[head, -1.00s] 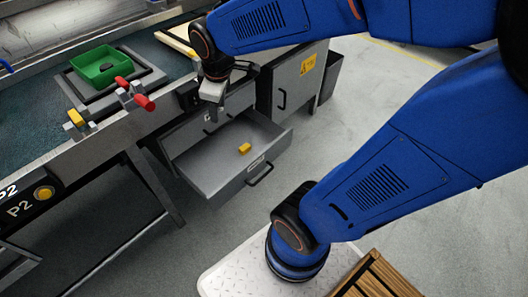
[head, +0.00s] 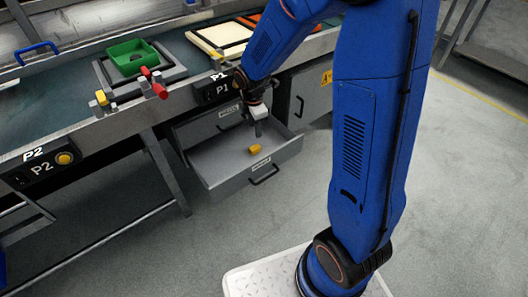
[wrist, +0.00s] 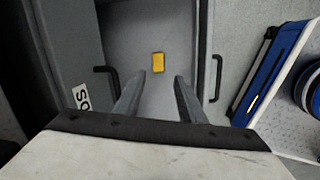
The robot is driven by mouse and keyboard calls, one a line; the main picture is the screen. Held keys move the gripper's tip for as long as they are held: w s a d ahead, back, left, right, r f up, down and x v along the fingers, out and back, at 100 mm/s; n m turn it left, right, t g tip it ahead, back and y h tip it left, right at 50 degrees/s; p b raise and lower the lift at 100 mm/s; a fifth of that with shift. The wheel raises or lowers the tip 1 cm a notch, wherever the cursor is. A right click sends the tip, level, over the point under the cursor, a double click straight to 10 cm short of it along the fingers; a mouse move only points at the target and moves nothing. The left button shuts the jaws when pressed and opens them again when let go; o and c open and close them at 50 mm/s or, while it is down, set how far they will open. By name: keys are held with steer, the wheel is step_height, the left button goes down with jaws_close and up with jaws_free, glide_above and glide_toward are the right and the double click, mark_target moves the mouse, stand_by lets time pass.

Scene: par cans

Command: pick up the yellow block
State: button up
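The yellow block (head: 255,149) lies on the floor of an open grey drawer (head: 225,182) under the workbench. In the wrist view the yellow block (wrist: 158,62) shows ahead of my fingertips, slightly left of the midline between them. My gripper (head: 258,131) points down over the drawer, above the block and apart from it. In the wrist view the two fingers of my gripper (wrist: 155,80) are spread with nothing between them.
The drawer's front wall with its handle (head: 264,176) faces the open floor. A green bin (head: 132,58), a red-ended clamp (head: 158,87) and another yellow piece (head: 101,98) are on the bench above. A closed cabinet (head: 309,100) stands right of the drawer.

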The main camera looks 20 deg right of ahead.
step_height(320, 180, down, 2)
steer(key=n, duration=0.1)
glide_above(255, 148)
steer(key=f, duration=0.6)
steer(key=shift+s+f, duration=0.35)
steer(key=shift+w+a+f, duration=0.1)
steer(key=shift+w+f, duration=0.1)
steer(key=shift+f, duration=1.15)
steer(key=shift+w+f, duration=0.15)
steer(key=shift+f, duration=1.15)
steer(key=c, duration=0.9)
